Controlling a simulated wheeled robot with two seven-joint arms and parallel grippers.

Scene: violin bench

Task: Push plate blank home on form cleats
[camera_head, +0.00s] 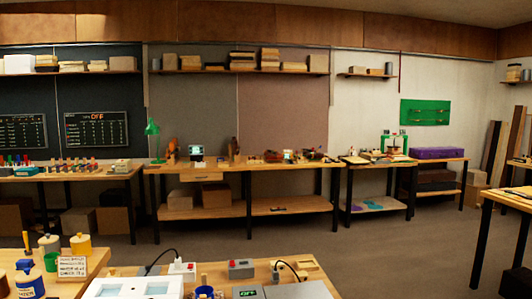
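Neither of my grippers shows in the head view. I cannot make out a plate blank or a form with cleats at this distance. A long wooden bench (270,168) stands against the back wall with several small tools and parts on it, too small to identify. A side table at the right (372,161) carries flat pieces and a green and white device (394,143), which are also unclear.
A near bench (318,282) holds a white two-panel box (130,288), a grey box with a green display (262,292) and a blue cup (204,292). Jars (80,245) stand at the lower left. Open grey floor (400,250) lies between the benches.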

